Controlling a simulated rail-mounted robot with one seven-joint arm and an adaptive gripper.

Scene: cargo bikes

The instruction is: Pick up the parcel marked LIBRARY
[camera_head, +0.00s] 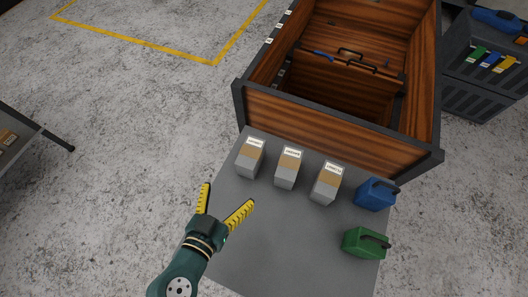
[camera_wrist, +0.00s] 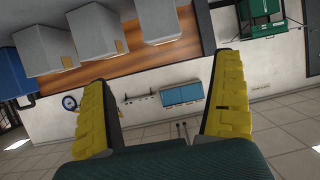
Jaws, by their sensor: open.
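Three grey parcels with brown fronts and white labels stand in a row on a grey table (camera_head: 235,240): a left parcel (camera_head: 249,160), a middle parcel (camera_head: 287,172) and a right parcel (camera_head: 325,186). The label print is too small to read surely, so I cannot tell which one says LIBRARY. My gripper (camera_head: 228,195) is open and empty, left of and nearer than the row, over or beside the table's left edge. In the wrist view my gripper (camera_wrist: 160,72) shows spread yellow fingers, with grey parcels (camera_wrist: 96,32) beyond them at the top; their labels are hidden there.
A blue jerrycan (camera_head: 374,194) and a green jerrycan (camera_head: 362,243) stand at the table's right side. A wooden cargo box (camera_head: 330,125) with dark edges adjoins the table's far side. A dark crate (camera_head: 482,90) stands far right. The table's near left part is clear.

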